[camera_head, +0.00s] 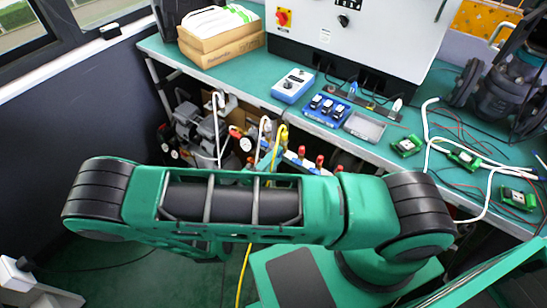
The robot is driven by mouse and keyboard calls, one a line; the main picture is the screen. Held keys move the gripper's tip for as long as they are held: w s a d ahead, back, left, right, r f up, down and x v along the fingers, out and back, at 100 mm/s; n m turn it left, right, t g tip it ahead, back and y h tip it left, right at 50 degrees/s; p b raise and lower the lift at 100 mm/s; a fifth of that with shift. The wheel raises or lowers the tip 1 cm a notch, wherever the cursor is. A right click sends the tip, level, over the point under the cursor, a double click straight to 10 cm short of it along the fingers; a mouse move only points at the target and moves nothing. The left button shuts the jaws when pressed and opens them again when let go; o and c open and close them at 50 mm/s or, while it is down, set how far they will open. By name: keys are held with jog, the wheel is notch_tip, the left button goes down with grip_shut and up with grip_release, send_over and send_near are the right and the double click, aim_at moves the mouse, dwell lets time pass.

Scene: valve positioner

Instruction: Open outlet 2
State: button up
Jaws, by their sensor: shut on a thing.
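Below the front edge of the bench, a partly visible light-blue fixture (292,157) carries several small red-tipped fittings (320,161). Its lower part is hidden behind my green arm. I cannot tell which fitting is outlet 2 or whether it is open or closed. A yellow hose (281,134) curves over beside the fixture's left end, and its lower length runs behind my arm to the floor. My arm stretches across the middle of the view. My gripper is not visible; my own arm hides the area just below the fixture.
The green bench (405,120) holds a grey control cabinet (350,35), a blue-white device (293,86), a blue tray (326,110), circuit boards (463,157) and loose white cables (427,130). Grey machinery (200,128) stands below at left. The floor at lower left is mostly clear.

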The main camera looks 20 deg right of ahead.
jog(key=shift+a+f, duration=0.1)
jog(key=o, duration=0.8)
jog(key=shift+c, duration=0.2)
jog(key=v, duration=1)
jog(key=shift+a, duration=0.3)
jog(key=shift+s, duration=0.1)
